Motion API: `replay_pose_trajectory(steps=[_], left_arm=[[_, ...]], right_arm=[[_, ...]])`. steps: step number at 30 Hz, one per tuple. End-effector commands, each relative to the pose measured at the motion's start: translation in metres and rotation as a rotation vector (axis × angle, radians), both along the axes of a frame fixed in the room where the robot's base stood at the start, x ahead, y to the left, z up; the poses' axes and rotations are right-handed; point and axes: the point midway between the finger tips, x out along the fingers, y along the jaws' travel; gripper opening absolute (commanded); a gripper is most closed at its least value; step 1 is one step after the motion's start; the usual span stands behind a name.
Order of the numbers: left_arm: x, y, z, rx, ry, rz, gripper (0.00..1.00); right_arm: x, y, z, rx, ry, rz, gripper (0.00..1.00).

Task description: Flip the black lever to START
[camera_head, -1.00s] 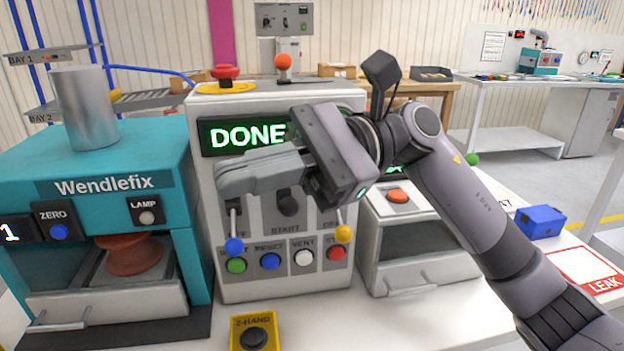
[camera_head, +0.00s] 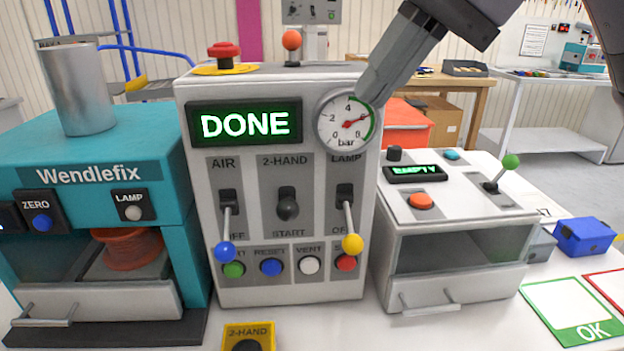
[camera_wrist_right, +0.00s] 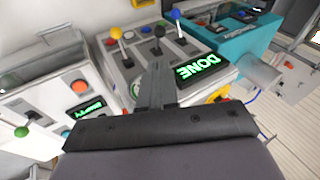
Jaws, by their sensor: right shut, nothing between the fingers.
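The black lever (camera_head: 287,208) is the middle of three levers on the grey control panel (camera_head: 230,280). Its round knob points out toward me, between the labels 2-HAND above and START below, nearer START. It also shows in the right wrist view (camera_wrist_right: 158,32), ahead of the fingertips. My right gripper (camera_head: 368,95) is shut and empty at the panel's upper right, overlapping the pressure gauge's edge in the picture. I cannot tell whether it touches the gauge. In the right wrist view the closed fingers (camera_wrist_right: 155,75) point toward the levers. My left gripper is not in view.
A blue-knobbed lever (camera_head: 225,251) and a yellow-knobbed lever (camera_head: 352,243) flank the black one, both down by OFF. The display (camera_head: 244,124) reads DONE. A teal Wendlefix machine (camera_head: 60,200) stands left, a white EMPTY tester (camera_head: 450,240) right. Space before the levers is clear.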

Motion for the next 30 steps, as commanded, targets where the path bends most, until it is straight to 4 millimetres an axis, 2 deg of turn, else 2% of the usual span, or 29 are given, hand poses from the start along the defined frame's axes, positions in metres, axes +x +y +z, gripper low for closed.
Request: replay_pose_trajectory(steps=[10, 14, 17, 30], left_arm=[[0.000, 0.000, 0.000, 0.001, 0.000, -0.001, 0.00], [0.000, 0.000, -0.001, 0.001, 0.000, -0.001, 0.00], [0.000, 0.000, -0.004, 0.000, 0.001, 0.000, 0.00], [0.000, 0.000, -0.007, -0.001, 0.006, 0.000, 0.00]], right_arm=[[0.000, -0.001, 0.001, -0.006, -0.006, -0.001, 0.00], [0.001, 0.002, -0.006, -0.006, -0.004, 0.000, 0.00], [0.004, 0.008, -0.017, -0.007, -0.004, 0.001, 0.00], [0.021, 0.050, -0.094, -0.006, -0.001, 0.001, 0.00]])
